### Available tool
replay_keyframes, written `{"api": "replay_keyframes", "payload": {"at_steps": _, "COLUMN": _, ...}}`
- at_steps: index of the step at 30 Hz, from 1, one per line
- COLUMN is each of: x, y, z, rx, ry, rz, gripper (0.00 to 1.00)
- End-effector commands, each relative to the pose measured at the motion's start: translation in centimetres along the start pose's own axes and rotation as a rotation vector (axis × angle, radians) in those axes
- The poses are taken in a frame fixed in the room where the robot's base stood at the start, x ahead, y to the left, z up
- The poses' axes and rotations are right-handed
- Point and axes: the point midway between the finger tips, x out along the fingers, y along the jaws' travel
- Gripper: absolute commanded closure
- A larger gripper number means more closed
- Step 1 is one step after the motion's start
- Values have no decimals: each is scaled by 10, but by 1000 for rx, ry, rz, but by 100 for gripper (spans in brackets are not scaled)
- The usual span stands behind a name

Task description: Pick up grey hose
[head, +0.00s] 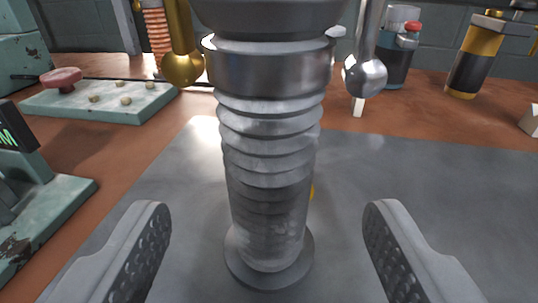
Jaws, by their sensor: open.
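The grey hose (268,150) stands upright in the middle of the head view. It has a ribbed upper part, a smoother lower part and a round flange at its foot, on a grey mat (400,175). A wide dark collar (268,68) tops it, and its upper end is cut off by the frame. My gripper (267,212) is open and empty. One finger shows on each side of the hose, with clear gaps and no contact. I cannot tell whether the hose is between the fingertips or just beyond them.
Ball-ended rods, one gold (182,62) and one silver (364,70), hang beside the collar. Green equipment (100,102) stands at left. A coppery ribbed piece (157,38), dark jar (398,65) and yellow-black cylinder (474,58) stand behind. The mat right of the hose is clear.

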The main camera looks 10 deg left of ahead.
Motion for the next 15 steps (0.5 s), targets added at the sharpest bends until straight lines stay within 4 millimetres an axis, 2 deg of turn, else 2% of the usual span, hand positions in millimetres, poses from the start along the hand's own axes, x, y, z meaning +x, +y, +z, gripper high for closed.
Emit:
{"api": "replay_keyframes", "payload": {"at_steps": 5, "x": 11, "y": 0, "z": 1, "rx": 1, "ry": -1, "rz": 0, "gripper": 33}}
{"api": "replay_keyframes", "payload": {"at_steps": 15, "x": 50, "y": 2, "z": 1, "rx": -1, "ry": 0, "rz": 2, "gripper": 33}}
